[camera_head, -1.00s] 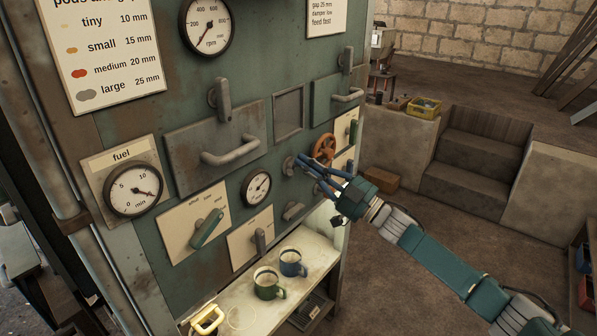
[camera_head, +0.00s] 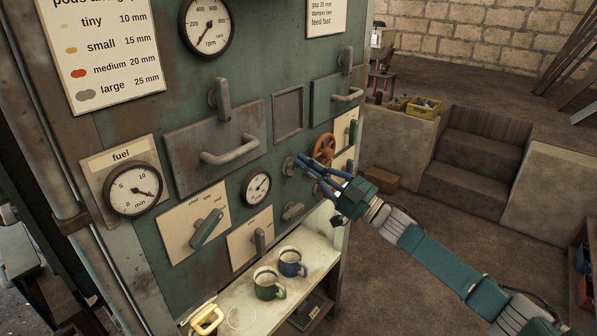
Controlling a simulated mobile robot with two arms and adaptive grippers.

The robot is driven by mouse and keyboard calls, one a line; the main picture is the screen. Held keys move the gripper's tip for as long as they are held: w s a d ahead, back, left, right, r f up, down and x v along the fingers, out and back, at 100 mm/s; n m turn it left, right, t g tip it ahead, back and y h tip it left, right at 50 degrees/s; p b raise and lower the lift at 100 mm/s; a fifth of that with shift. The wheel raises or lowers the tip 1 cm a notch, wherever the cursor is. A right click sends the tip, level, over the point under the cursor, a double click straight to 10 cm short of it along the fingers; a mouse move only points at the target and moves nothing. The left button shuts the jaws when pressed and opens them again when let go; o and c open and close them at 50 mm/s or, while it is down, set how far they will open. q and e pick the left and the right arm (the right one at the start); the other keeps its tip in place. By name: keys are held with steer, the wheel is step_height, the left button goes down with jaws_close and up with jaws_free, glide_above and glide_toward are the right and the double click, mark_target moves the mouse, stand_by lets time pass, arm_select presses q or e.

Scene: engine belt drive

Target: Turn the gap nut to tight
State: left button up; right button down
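A small grey knob, which looks like the gap nut (camera_head: 289,167), sticks out of the green machine panel, left of the brown handwheel. No readable label shows beside it, and its turn position is too small to tell. My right gripper (camera_head: 304,166) reaches in from the right, with its blue fingers pointing left at this knob. The fingertips are at or very near the knob. They partly cover its right side, and I cannot tell whether they are closed on it. My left gripper is not in view.
The brown handwheel (camera_head: 323,148) stands close behind my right fingers. A grey lever (camera_head: 293,211) is below. A green mug (camera_head: 268,284) and a blue mug (camera_head: 292,263) stand on the shelf (camera_head: 237,308). Open floor lies right of the machine.

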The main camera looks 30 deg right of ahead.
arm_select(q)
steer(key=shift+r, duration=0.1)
arm_select(e)
steer(key=shift+r, duration=0.1)
